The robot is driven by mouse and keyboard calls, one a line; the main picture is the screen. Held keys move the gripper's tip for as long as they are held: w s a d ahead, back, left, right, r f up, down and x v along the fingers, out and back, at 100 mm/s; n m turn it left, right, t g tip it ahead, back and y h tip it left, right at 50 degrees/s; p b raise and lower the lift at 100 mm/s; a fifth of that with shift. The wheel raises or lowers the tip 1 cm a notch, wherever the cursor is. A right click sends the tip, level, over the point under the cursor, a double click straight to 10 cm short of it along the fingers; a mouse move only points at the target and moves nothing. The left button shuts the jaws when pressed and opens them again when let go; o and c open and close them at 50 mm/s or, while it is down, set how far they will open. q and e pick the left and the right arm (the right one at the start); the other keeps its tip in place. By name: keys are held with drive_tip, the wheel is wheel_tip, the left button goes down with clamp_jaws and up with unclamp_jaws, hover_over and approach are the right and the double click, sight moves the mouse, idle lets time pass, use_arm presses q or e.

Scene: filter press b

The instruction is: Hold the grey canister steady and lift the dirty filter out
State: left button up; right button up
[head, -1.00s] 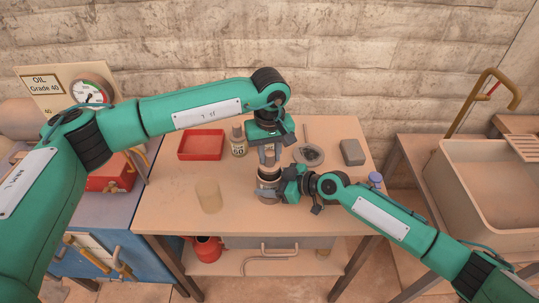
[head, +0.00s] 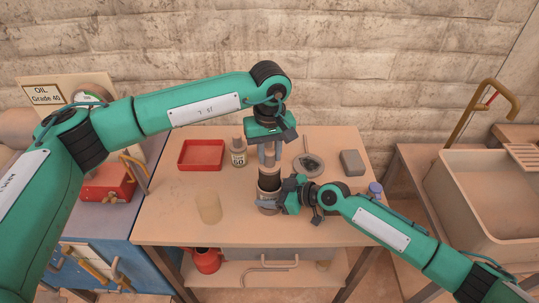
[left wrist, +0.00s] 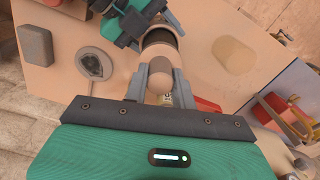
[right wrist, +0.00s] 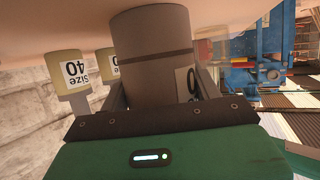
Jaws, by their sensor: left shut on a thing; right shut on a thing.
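The grey canister (head: 267,201) stands upright near the middle of the table, and it fills the right wrist view (right wrist: 155,70). My right gripper (head: 287,196) is shut on its side from the right. The dirty filter (head: 270,182), a dark cylinder with a pale cap and knob, rises upright above the canister's rim. My left gripper (head: 269,150) is above it, shut on the knob (left wrist: 160,72). Whether the filter's lower end is still inside the canister cannot be seen.
A pale cylinder (head: 209,207) stands left of the canister. Behind are a red tray (head: 180,163), a labelled bottle (head: 238,156), a round dish (head: 299,160) and a grey block (head: 352,162). A sink (head: 485,200) is at the right. The table's front left is clear.

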use_arm(q)
drive_tip(key=shift+r, duration=1.65)
drive_tip(key=shift+r, duration=0.5)
use_arm(e)
drive_tip(key=o, duration=1.3)
drive_tip(key=v, duration=1.2)
